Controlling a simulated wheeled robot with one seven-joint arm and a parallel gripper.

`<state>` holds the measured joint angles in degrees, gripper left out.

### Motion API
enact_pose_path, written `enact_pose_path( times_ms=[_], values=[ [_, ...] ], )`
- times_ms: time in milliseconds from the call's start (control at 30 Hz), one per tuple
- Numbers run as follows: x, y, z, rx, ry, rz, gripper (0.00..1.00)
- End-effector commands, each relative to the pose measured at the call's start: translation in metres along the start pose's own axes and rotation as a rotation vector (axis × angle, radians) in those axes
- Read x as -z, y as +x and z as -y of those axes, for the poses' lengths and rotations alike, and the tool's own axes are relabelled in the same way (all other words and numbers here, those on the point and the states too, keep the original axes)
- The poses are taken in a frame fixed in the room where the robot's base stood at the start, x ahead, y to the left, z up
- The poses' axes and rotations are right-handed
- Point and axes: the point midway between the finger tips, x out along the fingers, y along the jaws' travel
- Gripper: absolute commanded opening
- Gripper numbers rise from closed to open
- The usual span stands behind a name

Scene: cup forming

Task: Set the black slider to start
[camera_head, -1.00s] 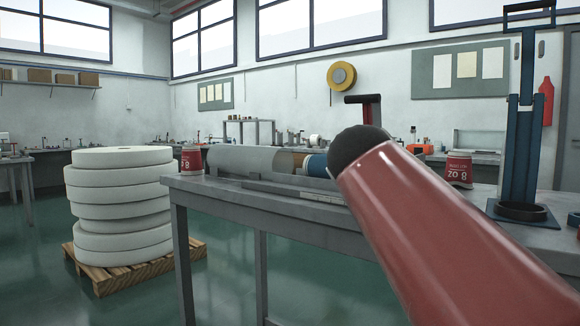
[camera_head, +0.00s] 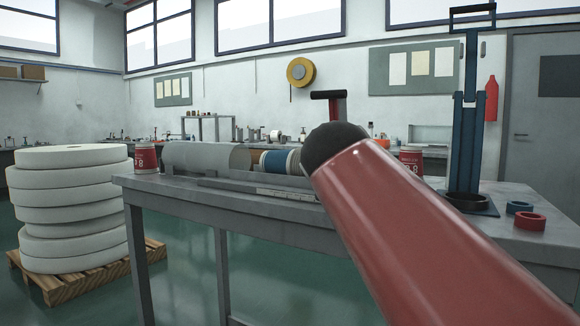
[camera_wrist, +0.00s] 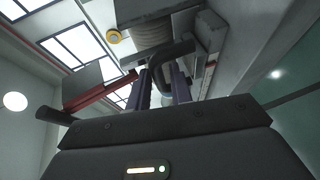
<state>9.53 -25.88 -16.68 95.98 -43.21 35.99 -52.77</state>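I cannot clearly pick out the black slider in either view. In the head view, a black crossbar (camera_head: 328,95) tops a red upright behind the table, just above my arm's dark end. My gripper (camera_wrist: 164,76) shows in the wrist view, with two dark purplish fingers standing apart. A dark curved piece lies between and behind the fingers; I cannot tell what it is or whether it touches them. A red bar (camera_wrist: 100,93) with a dark end lies to their left. My gripper is hidden behind my red arm in the head view.
A grey table (camera_head: 170,187) carries a grey cylinder (camera_head: 205,157), a blue roll (camera_head: 280,162), a red cup (camera_head: 146,158) at left and another red cup (camera_head: 411,160). A blue stand (camera_head: 468,130) and two rings are at right. White rolls (camera_head: 70,190) stand on a pallet (camera_head: 60,288).

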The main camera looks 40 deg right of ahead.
Motion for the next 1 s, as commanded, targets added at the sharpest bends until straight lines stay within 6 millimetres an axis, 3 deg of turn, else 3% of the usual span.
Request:
enact_pose_path(
  times_ms=[500,1000],
  values=[
    [-0.001,-0.072,0.000,-0.001,0.001,0.001,0.22],
    [-0.001,-0.077,0.001,0.001,0.000,0.002,0.22]
  ],
)
